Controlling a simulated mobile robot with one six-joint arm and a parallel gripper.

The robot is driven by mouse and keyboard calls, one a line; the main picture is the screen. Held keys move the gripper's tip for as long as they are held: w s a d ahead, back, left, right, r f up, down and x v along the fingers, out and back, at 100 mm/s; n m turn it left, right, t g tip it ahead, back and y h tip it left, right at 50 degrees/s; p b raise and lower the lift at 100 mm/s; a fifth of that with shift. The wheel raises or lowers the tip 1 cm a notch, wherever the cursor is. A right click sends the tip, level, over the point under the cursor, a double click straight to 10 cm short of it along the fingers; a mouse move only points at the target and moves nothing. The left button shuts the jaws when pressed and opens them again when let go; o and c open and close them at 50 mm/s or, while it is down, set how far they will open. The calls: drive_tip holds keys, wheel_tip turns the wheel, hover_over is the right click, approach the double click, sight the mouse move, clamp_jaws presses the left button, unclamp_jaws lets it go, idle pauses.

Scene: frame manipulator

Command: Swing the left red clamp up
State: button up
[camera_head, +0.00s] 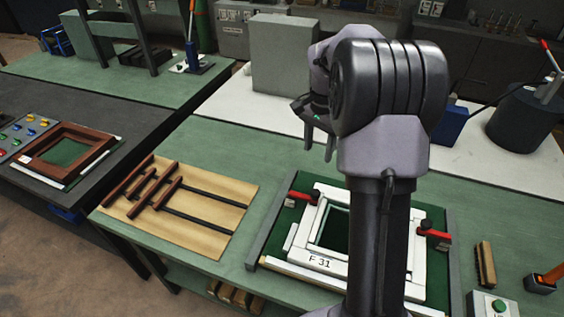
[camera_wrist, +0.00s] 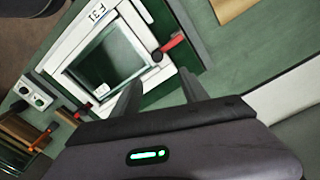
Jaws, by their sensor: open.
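The left red clamp (camera_head: 303,197) lies low and roughly level at the left edge of the white frame (camera_head: 297,240) marked F 31. It also shows in the wrist view (camera_wrist: 172,42), just beyond my fingertips. The right red clamp (camera_head: 433,234) sits low at the frame's right side and shows at the lower left in the wrist view (camera_wrist: 82,108). My gripper (camera_head: 319,142) is open and empty, above and behind the left clamp. In the wrist view its two fingers (camera_wrist: 160,84) are apart, with no contact visible. My arm hides part of the frame's right side in the head view.
A tan board with dark bars (camera_head: 215,200) lies left of the fixture. A green-button box (camera_head: 493,306), a wooden block (camera_head: 485,264) and an orange-handled tool (camera_head: 545,280) stand to the right. Bare green bench lies behind the fixture.

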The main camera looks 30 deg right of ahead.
drive_tip(key=b, duration=0.2)
approach(316, 192)
wheel_tip(316, 192, down, 7)
drive_tip(key=shift+s+f+b, duration=0.1)
drive_tip(key=shift+f+b, duration=0.1)
drive_tip(key=shift+b, duration=0.85)
drive_tip(key=shift+f, duration=0.55)
drive_tip(key=shift+c, duration=0.4)
drive_tip(key=shift+a, duration=0.1)
clamp_jaws()
